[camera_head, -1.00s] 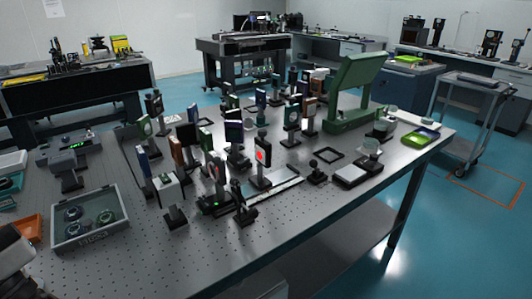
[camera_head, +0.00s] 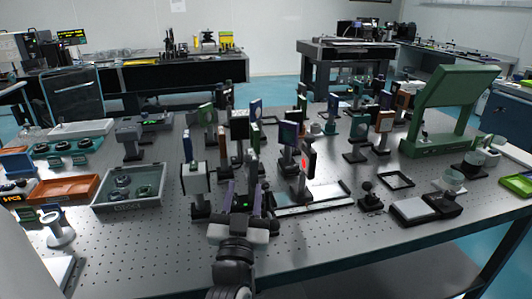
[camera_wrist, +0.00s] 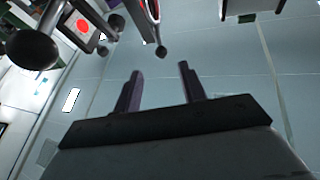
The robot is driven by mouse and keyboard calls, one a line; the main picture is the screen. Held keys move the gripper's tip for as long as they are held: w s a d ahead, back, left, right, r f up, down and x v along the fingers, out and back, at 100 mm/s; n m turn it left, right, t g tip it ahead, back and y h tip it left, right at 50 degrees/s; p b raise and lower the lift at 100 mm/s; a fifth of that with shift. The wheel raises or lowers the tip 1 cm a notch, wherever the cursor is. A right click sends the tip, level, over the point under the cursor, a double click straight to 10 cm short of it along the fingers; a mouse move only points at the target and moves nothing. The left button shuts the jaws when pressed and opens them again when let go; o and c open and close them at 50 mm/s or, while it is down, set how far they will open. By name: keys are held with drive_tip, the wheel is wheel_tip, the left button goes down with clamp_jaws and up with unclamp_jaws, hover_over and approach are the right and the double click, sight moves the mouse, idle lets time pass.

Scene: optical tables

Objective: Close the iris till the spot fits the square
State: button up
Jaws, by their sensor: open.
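A dark-framed upright screen (camera_head: 310,155) stands on a rail in the middle of the table. Its pale face carries a red spot (camera_head: 304,162), which also shows in the wrist view (camera_wrist: 82,25) at top left. My gripper (camera_head: 241,192) is open, in front of the screen and to its left. In the wrist view its two dark fingers (camera_wrist: 160,70) are apart with nothing between them. Beyond them, at the top, a ring-like mount with a ball-ended lever (camera_wrist: 161,51) shows; it may be the iris. In the head view my gripper hides much of that spot.
Several optic mounts crowd behind my gripper. A grey bin (camera_head: 130,195) and an orange tray (camera_head: 62,190) lie further left. A large green stand (camera_head: 450,110) is at right.

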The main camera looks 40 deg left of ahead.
sight(247, 162)
drive_tip(key=p+x, duration=0.3)
drive_tip(key=x, duration=0.8)
drive_tip(key=shift+r, duration=0.15)
clamp_jaws()
